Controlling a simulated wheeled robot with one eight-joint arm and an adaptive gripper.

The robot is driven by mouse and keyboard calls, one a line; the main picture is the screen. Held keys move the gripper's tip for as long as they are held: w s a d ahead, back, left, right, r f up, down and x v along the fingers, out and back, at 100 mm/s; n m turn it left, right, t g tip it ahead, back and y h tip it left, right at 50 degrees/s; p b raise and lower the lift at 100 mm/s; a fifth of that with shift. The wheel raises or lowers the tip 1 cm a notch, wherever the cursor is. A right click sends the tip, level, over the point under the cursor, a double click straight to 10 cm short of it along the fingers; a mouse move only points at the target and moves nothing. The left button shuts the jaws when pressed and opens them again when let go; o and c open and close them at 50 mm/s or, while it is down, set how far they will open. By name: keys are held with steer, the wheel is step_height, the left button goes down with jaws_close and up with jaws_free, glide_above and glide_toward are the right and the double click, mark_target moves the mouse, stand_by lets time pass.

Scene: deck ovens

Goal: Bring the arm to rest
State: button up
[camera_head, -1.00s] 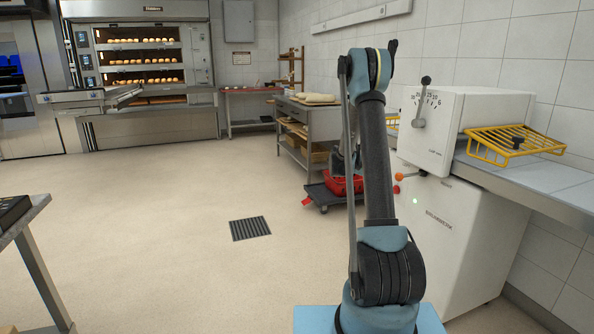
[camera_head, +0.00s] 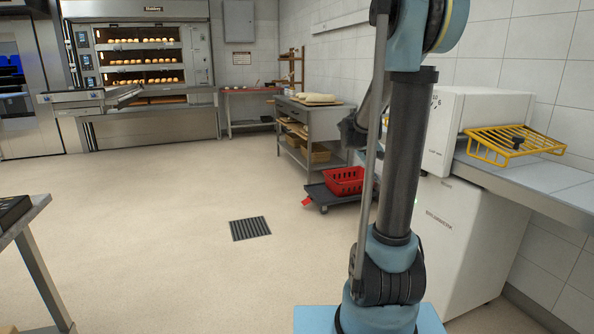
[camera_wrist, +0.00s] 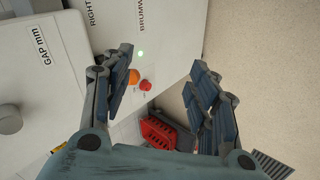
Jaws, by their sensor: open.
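My gripper (camera_wrist: 162,75) is open and empty in the wrist view, its two padded fingers well apart. Between and beyond them are the white machine's front with an orange knob (camera_wrist: 134,77) and a red button (camera_wrist: 145,85). In the head view my arm stands upright over its base, in front of the white machine (camera_head: 465,230). My gripper (camera_head: 350,135) shows dark and partly hidden behind the arm, near the steel table's right end. Nothing is held.
A red basket (camera_head: 344,181) sits on a low dark dolly (camera_head: 325,196). A steel worktable (camera_head: 312,115) stands behind. Deck ovens (camera_head: 150,100) are at the back. The floor at left centre is open around a drain grate (camera_head: 250,228).

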steer(key=s+a+f+y, duration=0.2)
steer(key=s+a+f, duration=0.1)
steer(key=s, duration=0.8)
steer(key=s+a+f+y, duration=0.3)
steer(key=s+a, duration=0.3)
steer(key=s, duration=0.5)
steer(key=s+a+f+m+g+y, duration=0.1)
steer(key=s+a, duration=0.4)
steer(key=s, duration=0.6)
step_height(320, 180, down, 2)
steer(key=shift+f+y, duration=0.15)
steer(key=shift+y, duration=0.65)
steer(key=shift+a, duration=0.1)
steer(key=shift+w+f, duration=0.2)
steer(key=shift+w, duration=0.25)
